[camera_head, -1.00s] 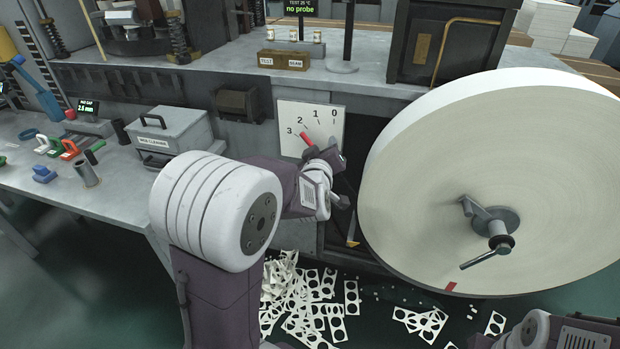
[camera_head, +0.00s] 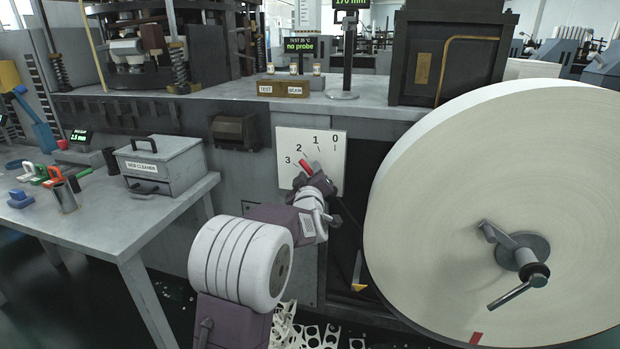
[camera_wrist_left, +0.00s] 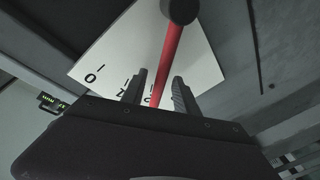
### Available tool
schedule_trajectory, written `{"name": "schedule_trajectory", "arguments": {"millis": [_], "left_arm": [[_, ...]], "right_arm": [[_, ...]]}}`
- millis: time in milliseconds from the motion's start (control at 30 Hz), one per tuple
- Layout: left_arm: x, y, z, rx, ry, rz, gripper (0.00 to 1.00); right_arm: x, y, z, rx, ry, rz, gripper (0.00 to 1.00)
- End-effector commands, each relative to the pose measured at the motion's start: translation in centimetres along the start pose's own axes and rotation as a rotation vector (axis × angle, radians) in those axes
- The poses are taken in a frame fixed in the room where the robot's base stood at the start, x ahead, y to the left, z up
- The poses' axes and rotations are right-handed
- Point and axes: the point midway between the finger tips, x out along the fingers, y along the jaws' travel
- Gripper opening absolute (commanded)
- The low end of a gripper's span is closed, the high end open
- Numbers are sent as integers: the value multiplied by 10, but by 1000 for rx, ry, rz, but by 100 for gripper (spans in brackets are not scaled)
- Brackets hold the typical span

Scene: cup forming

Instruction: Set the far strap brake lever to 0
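The strap brake lever is a red bar (camera_head: 306,167) in front of a white plate (camera_head: 311,150) marked 3, 2, 1, 0. Its visible red part lies by the 2 and 3 marks, far from the 0; its exact reading is hidden. In the left wrist view the red lever (camera_wrist_left: 168,62) has a black knob and runs between the fingers of my left gripper (camera_wrist_left: 160,90). A gap shows on each side, so the gripper is open around it. In the head view my left gripper (camera_head: 318,184) covers the lever's lower part. My right gripper is out of view.
A huge white paper reel (camera_head: 450,190) with a crank handle stands close right of the plate. A grey web cleaner box (camera_head: 160,160) stands on the left table. Paper scraps (camera_head: 300,334) lie on the floor below.

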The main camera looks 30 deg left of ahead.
Motion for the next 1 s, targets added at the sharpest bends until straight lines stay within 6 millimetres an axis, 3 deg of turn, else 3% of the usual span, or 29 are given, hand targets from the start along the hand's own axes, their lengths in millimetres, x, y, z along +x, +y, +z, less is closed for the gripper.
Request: {"name": "schedule_trajectory", "arguments": {"millis": [333,467,1000], "left_arm": [[8,0,0,1,-1,0,36],[8,0,0,1,-1,0,0],[7,0,0,1,-2,0,0]], "right_arm": [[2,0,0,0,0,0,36],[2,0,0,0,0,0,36],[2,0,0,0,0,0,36]]}}
